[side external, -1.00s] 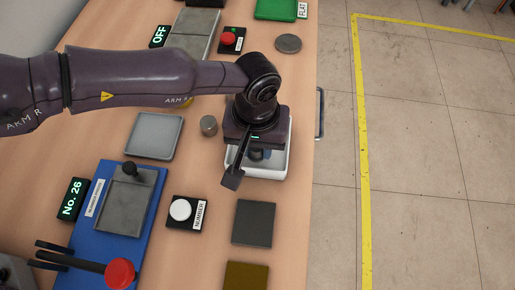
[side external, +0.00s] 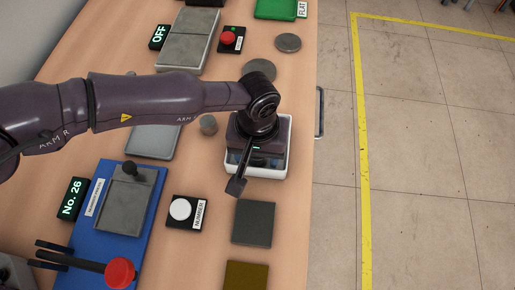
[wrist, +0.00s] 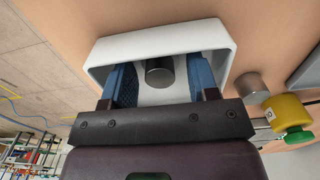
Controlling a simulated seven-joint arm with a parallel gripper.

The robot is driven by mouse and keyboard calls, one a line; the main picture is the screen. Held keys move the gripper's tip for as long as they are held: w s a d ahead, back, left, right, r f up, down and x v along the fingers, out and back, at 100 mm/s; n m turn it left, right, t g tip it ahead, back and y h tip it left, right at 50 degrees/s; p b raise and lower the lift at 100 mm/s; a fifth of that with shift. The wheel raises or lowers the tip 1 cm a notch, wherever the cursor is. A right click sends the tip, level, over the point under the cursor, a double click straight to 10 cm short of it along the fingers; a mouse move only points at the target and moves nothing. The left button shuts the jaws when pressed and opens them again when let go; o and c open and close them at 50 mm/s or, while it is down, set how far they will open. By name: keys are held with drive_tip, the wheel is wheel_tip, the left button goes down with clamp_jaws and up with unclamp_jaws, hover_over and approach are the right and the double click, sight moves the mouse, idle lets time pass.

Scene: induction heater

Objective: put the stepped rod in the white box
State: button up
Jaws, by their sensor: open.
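The white box (side external: 281,168) stands near the table's right edge, under my gripper (side external: 252,160). In the wrist view, the box (wrist: 215,32) lies around my two blue fingers (wrist: 161,80), which are spread apart. A dark grey cylinder with a paler end (wrist: 159,72) shows between them inside the box, seen nearly end-on. It looks like the stepped rod, but its steps cannot be made out. Clear gaps show on both sides between it and the fingers. In the side view my gripper hides the box's inside and the cylinder.
A short grey cylinder (side external: 208,124) stands just left of the box; it also shows in the wrist view (wrist: 250,87). A grey tray (side external: 152,142) lies further left. A dark square plate (side external: 253,223) and a white-button unit (side external: 181,211) lie in front. A grey disc (side external: 259,70) lies behind.

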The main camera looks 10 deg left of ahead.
drive_tip(key=shift+r, duration=0.1)
wheel_tip(320, 180, up, 12)
drive_tip(key=w+a+r+t, duration=0.1)
drive_tip(key=w+a+r, duration=0.3)
drive_tip(key=a+r, duration=0.85)
drive_tip(key=s+a+r+t, duration=0.2)
drive_tip(key=a+r, duration=0.8)
drive_tip(key=a, duration=0.2)
drive_tip(key=s+a+r+t, duration=0.1)
drive_tip(key=s+a+r, duration=0.2)
drive_tip(key=s+a, duration=0.7)
drive_tip(key=s+a+f+t, duration=0.1)
drive_tip(key=s+a+f, duration=0.3)
drive_tip(key=s+a, duration=0.5)
drive_tip(key=shift+s+a+t, duration=0.2)
drive_tip(key=shift+a+t, duration=0.05)
drive_tip(key=shift+t, duration=0.05)
drive_tip(key=shift+r, duration=0.1)
